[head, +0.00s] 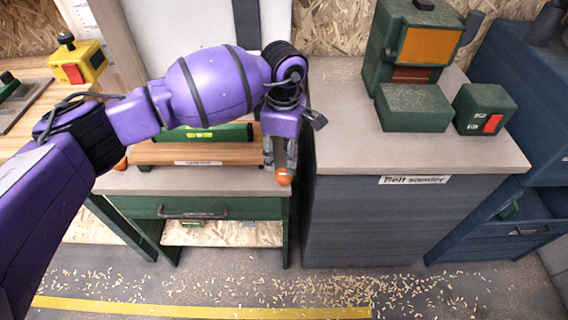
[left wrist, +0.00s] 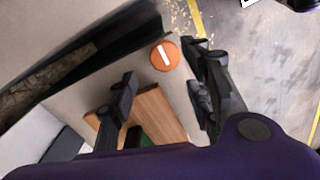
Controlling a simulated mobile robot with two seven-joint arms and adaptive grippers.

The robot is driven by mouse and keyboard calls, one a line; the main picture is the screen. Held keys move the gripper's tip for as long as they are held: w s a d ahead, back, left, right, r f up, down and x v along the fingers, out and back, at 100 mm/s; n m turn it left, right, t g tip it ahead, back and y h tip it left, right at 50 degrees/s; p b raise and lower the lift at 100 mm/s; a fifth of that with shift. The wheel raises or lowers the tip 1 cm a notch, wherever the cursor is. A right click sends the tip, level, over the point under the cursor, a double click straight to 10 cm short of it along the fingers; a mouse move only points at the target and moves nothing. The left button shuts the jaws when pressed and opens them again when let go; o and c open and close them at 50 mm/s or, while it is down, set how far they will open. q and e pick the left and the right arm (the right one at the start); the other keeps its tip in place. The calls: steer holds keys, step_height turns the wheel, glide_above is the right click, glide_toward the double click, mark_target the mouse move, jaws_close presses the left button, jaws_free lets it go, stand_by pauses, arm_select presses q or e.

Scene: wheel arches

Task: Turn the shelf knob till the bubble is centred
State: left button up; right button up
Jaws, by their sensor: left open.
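An orange knob (head: 283,177) sits at the right end of the wooden shelf (head: 215,153). In the left wrist view the same knob (left wrist: 165,56) shows a white bar across its face. My left gripper (head: 281,160) points down at the knob. In the left wrist view its open fingers (left wrist: 160,68) stand on either side of the knob, with gaps visible. A green spirit level (head: 228,132) lies on the shelf, partly hidden by my arm. Its yellow-green vial (head: 199,134) shows, but the bubble is too small to place. My right gripper is out of view.
Another orange knob (head: 121,164) shows at the shelf's left end. The grey bench top (head: 190,181) lies under the shelf. A grey cabinet labelled "Belt sander" (head: 375,225) stands close to the right, carrying a green machine (head: 415,108). Shavings cover the floor in front.

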mark_target(284, 171)
arm_select(q)
step_height(284, 171, up, 6)
stand_by(0.6)
